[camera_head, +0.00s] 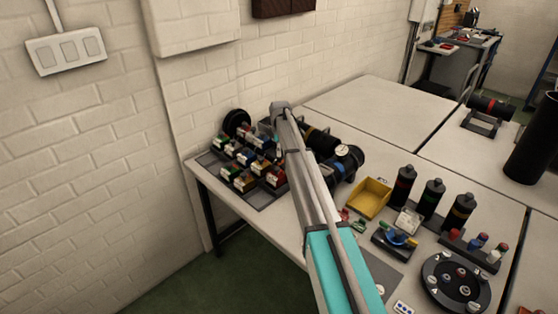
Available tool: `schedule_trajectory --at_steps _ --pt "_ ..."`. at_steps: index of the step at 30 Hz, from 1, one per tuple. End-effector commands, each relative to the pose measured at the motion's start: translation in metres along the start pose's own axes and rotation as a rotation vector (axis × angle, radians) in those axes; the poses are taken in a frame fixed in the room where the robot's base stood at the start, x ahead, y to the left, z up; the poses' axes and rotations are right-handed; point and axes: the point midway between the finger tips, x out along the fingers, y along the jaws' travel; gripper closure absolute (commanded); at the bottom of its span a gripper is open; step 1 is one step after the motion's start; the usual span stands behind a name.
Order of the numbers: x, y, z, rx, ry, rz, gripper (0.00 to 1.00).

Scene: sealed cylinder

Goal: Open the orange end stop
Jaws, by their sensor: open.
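A black cylinder (320,142) lies on its side on the near table, partly hidden behind my arm. It has a yellow-orange band toward its far left end, a blue band toward its near right end and a round pale gauge (342,150) on top. I cannot make out a separate orange end stop; my arm covers part of that area. My gripper (278,152) hangs below the far end of my arm, just left of the cylinder and beside the tray of small parts. It is small and partly hidden, and it looks open and empty.
A dark tray (209,159) with several small coloured blocks stands left of the cylinder, with a black round disc (237,122) behind. A yellow bin (371,196), several upright black bottles (432,197) and a round black plate (454,282) stand at right. The far tabletop (370,105) is clear.

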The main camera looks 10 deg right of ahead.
Motion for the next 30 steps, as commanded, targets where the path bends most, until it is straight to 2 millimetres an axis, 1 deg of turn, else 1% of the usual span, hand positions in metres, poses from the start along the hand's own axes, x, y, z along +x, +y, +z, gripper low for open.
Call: schedule_trajectory --at_steps 1,3,12,27,29,30 --pt "0.008 0.000 0.000 0.000 0.000 0.000 0.30" --pt "0.013 0.000 0.000 0.000 0.000 0.000 0.30" --pt "0.029 0.000 -0.001 -0.001 0.000 0.000 0.30" --pt "0.031 0.000 -0.001 -0.001 0.000 0.000 0.30" --pt "0.031 0.000 -0.001 -0.001 0.000 0.000 0.42" --pt "0.031 0.000 -0.001 -0.001 0.000 0.000 0.49"
